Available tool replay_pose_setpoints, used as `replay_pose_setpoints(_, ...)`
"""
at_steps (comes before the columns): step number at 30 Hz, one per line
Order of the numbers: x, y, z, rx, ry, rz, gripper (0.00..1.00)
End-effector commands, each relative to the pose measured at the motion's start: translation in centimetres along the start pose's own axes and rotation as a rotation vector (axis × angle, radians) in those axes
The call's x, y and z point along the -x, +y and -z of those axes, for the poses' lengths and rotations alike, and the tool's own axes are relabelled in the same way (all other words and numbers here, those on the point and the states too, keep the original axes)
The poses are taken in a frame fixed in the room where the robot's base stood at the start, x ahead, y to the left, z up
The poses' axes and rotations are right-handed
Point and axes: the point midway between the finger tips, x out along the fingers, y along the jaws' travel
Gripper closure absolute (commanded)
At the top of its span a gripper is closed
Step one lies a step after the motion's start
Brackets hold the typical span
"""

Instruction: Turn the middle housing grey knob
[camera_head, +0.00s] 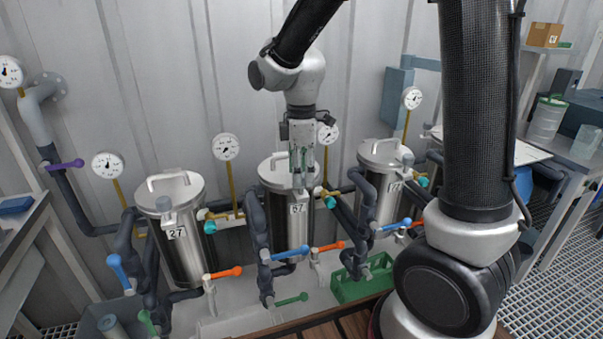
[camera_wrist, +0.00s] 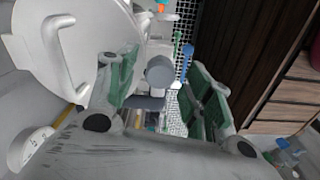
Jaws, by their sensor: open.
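The middle housing (camera_head: 284,232) is a steel cylinder with a lid and a label. My gripper (camera_head: 301,165) hangs pointing down over the front of its lid and hides part of it. In the wrist view my gripper (camera_wrist: 164,88) is open, with green finger pads apart. The grey knob (camera_wrist: 160,71) shows as a small round grey piece between the two fingers, beside the pale lid (camera_wrist: 85,30). I see no finger contact with it. In the head view the knob is mostly hidden behind the gripper.
Similar housings stand at left (camera_head: 185,245) and right (camera_head: 383,185). Pipes with a blue handle (camera_head: 291,253) and an orange handle (camera_head: 329,246) are in front of the middle one. Its lid handle (camera_wrist: 52,50) and a gauge (camera_wrist: 32,146) are close to the gripper.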

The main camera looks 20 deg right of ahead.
Motion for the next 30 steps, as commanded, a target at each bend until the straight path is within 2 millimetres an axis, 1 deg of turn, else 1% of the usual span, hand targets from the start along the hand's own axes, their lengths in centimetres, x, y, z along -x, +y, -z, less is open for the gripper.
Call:
replay_pose_setpoints(3, -0.69, -0.04, -0.03, 0.000, 0.000, 0.001, 0.49)
replay_pose_setpoints(10, -0.80, -0.02, -0.02, -0.001, 0.000, -0.001, 0.49)
replay_pose_setpoints(11, -0.79, -0.02, -0.02, -0.001, 0.000, -0.001, 0.51)
replay_pose_setpoints(12, -0.79, -0.02, -0.01, -0.001, 0.000, -0.001, 0.58)
replay_pose_setpoints(17, -0.78, -0.02, -0.02, -0.001, 0.000, 0.000, 0.87)
replay_pose_setpoints(18, -0.78, -0.02, -0.02, -0.001, 0.000, 0.000, 0.94)
replay_pose_setpoints(19, -0.77, -0.02, -0.01, -0.001, 0.000, 0.000, 0.96)
replay_pose_setpoints(26, -0.76, -0.01, -0.01, -0.011, 0.000, -0.001, 0.96)
replay_pose_setpoints(30, -0.76, -0.01, -0.01, -0.050, 0.000, -0.001, 0.96)
